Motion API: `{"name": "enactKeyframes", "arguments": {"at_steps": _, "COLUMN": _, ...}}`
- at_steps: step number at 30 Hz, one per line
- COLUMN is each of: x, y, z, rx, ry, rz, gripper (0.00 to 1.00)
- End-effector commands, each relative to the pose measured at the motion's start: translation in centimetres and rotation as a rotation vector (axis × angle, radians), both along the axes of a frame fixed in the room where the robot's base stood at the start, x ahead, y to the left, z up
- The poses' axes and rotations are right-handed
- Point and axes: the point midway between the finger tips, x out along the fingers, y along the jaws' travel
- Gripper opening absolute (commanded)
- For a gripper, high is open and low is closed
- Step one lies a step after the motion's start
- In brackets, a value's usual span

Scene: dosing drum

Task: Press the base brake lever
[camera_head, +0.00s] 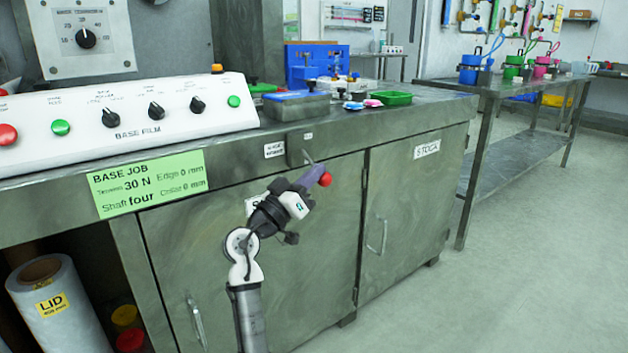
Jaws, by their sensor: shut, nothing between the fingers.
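The base brake lever sticks out from the front of the steel bench, just below its top edge. Its red knob (325,180) shows at the right of my gripper. A dark bracket (296,150) and a short grey rod show above the knob. A small white label to the left of the bracket is too small to read surely. My gripper (314,174), with purple fingers, is shut and empty. Its tips are right beside the knob in the picture; I cannot tell whether they touch it. The gripper hides part of the lever.
A white control panel (125,118) with knobs and buttons stands on the bench. A green job card (150,183) hangs below it. Cupboard doors with handles lie behind my arm. A green tray (390,98) sits on the bench. The floor (540,250) at right is clear.

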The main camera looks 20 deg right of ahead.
Motion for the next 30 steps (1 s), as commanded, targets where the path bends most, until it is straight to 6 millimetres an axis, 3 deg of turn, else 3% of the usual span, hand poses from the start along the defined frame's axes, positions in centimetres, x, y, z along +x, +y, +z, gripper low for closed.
{"name": "enactKeyframes", "arguments": {"at_steps": 20, "x": 0.1, "y": 0.0, "z": -0.2, "rx": 0.0, "ry": 0.001, "rz": -0.002, "gripper": 0.0}}
{"name": "enactKeyframes", "arguments": {"at_steps": 26, "x": 0.1, "y": 0.0, "z": 2.1, "rx": -0.001, "ry": -0.002, "rz": -0.001, "gripper": 0.0}}
{"name": "enactKeyframes", "arguments": {"at_steps": 30, "x": 0.0, "y": 0.0, "z": 5.4, "rx": 0.0, "ry": -0.004, "rz": -0.001, "gripper": 0.0}}
